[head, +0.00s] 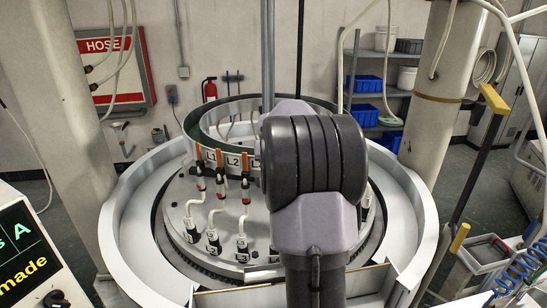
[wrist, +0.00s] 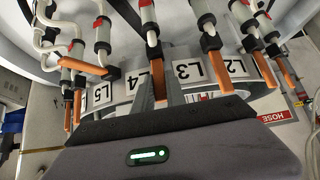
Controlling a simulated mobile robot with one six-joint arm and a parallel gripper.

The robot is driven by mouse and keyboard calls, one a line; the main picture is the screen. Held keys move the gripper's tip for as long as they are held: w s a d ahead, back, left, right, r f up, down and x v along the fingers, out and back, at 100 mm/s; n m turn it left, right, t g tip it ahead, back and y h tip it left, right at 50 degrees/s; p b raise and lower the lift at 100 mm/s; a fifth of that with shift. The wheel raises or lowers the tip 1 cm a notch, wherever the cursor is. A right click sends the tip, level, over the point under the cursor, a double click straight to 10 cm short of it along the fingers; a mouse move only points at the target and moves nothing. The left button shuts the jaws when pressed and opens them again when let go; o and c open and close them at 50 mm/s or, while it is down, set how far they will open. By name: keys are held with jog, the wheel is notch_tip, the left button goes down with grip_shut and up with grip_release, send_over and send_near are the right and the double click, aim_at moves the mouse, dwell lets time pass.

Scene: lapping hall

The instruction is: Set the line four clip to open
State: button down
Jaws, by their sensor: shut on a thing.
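My gripper (wrist: 160,100) is shut on an orange clip lever (wrist: 159,84) beside the upside-down L4 label (wrist: 145,80) in the wrist view. I take it for the line four clip. Its lever points away from its dark clamp body and white tube (wrist: 150,14), towards the label ring. Just right of it is another orange lever (wrist: 220,72), past the L3 label (wrist: 188,71). In the head view my wrist housing hides the gripper and the L4 clip; the L1 lever (head: 198,151) and L2 lever (head: 219,159) stand upright.
At left in the wrist view, one orange lever (wrist: 88,68) lies crosswise near the L5 label (wrist: 103,94), close to others pointing down. The white round machine rim (head: 123,235) surrounds the plate. A hose cabinet (head: 112,65) and blue bins (head: 366,84) stand behind.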

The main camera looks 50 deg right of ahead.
jog(key=shift+s+a+f, duration=0.1)
jog(key=shift+f, duration=0.25)
jog(key=c, duration=1.4)
grip_release()
jog(key=shift+r, duration=0.1)
jog(key=shift+o, duration=0.2)
jog(key=shift+r, duration=0.1)
jog(key=shift+r, duration=0.15)
jog(key=b+v, duration=0.3)
jog(key=v, duration=1.4)
jog(key=shift+a, duration=0.1)
